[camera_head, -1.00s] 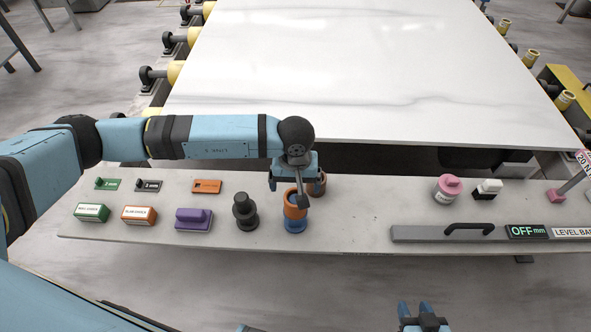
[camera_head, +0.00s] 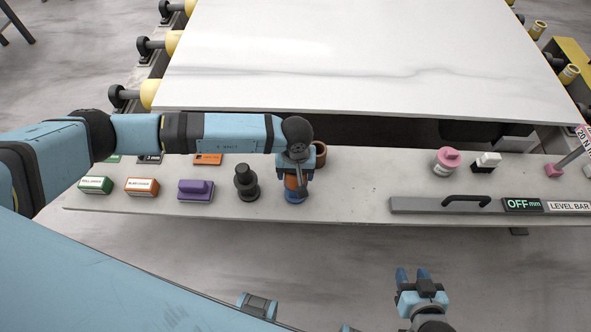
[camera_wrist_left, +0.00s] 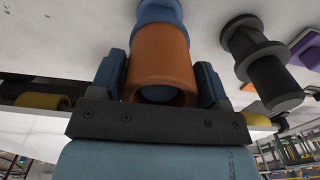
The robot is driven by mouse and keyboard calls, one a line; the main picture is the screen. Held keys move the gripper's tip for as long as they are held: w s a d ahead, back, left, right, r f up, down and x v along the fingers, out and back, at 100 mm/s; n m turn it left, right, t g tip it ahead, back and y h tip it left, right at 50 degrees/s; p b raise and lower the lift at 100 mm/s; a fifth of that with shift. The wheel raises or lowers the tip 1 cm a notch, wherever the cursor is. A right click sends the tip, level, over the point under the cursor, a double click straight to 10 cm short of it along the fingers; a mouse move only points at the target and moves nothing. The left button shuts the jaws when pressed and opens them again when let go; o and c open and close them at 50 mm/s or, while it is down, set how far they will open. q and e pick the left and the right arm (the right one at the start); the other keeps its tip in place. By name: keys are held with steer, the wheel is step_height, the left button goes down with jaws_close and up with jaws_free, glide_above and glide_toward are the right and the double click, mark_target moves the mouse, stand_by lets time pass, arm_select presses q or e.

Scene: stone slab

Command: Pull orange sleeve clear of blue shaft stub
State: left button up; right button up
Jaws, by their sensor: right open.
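The orange sleeve (camera_wrist_left: 161,57) sits around the upright blue shaft stub (camera_wrist_left: 160,11). Blue shows at its base and inside the bore at the near end. In the head view the sleeve (camera_head: 291,183) is partly hidden by my left gripper (camera_head: 296,182), and the blue base (camera_head: 296,196) shows below it. My left gripper comes down from above, with one finger on each side of the sleeve. In the left wrist view its fingers (camera_wrist_left: 161,80) lie close against the sleeve; firm contact cannot be made out. My right gripper (camera_head: 415,275) is open and empty, in front of the bench.
A black stepped post (camera_head: 246,183) stands just left of the stub, with a purple block (camera_head: 195,190) beyond it. A brown cup (camera_head: 319,154) stands close behind. The bench (camera_head: 345,185) is clear to the right up to the level bar (camera_head: 455,205).

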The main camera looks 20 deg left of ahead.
arm_select(q)
steer(key=c, duration=0.5)
steer(key=shift+r+p, duration=1.5)
steer(key=shift+r, duration=2.15)
steer(key=shift+r+p, duration=1.3)
steer(key=shift+r, duration=1.7)
